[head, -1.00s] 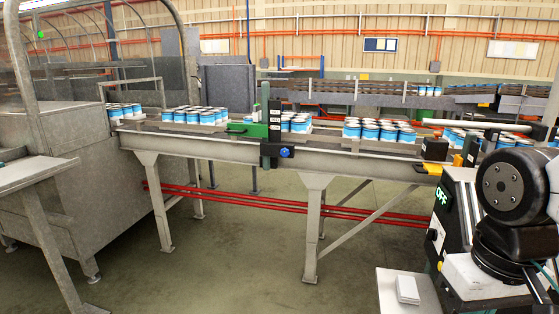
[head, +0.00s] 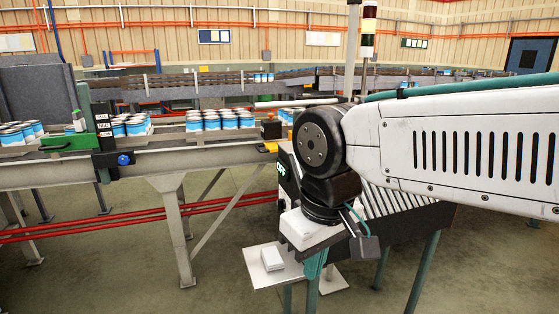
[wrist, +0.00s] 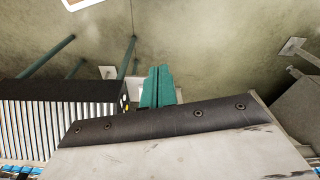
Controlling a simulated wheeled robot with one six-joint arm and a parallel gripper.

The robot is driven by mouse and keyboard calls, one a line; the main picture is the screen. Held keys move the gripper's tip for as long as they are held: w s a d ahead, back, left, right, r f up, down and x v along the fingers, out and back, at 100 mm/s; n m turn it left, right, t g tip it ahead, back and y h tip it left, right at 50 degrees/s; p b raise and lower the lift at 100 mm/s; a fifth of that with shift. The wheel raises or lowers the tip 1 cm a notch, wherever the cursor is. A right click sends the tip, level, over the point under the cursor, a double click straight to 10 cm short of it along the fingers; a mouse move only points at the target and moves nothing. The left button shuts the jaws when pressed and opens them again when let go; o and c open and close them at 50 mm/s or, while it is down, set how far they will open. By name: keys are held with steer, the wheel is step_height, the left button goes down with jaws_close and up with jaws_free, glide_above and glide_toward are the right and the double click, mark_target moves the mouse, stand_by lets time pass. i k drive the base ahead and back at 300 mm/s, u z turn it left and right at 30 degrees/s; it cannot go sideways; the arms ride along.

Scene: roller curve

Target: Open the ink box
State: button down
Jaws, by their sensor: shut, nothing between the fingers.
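No box in view is clearly marked as the ink box, so I cannot tell which thing it is. A dark unit with a green part and a blue knob (head: 107,138) stands at the conveyor's near edge, left in the head view. A small black box (head: 271,129) sits on the conveyor's edge further right. My gripper (head: 314,266) hangs down below my wrist, with teal fingers shut and empty. It is right of both units and lower than them. In the wrist view the teal fingers (wrist: 157,87) point out over the floor, touching nothing visible.
A straight conveyor (head: 146,158) carries blue and white cans (head: 221,121). A roller section (head: 390,202) on teal legs is close behind my gripper; its rollers (wrist: 30,130) show in the wrist view. Open floor lies in front.

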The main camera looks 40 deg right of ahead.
mark_target(271, 128)
steer(key=u, duration=0.5)
steer(key=k, duration=0.6)
steer(key=u, duration=0.55)
steer(key=i, duration=1.6)
steer(key=z, duration=0.6)
steer(key=i, duration=2.1)
steer(key=z, duration=1.85)
steer(key=i, duration=1.2)
steer(key=z, duration=0.95)
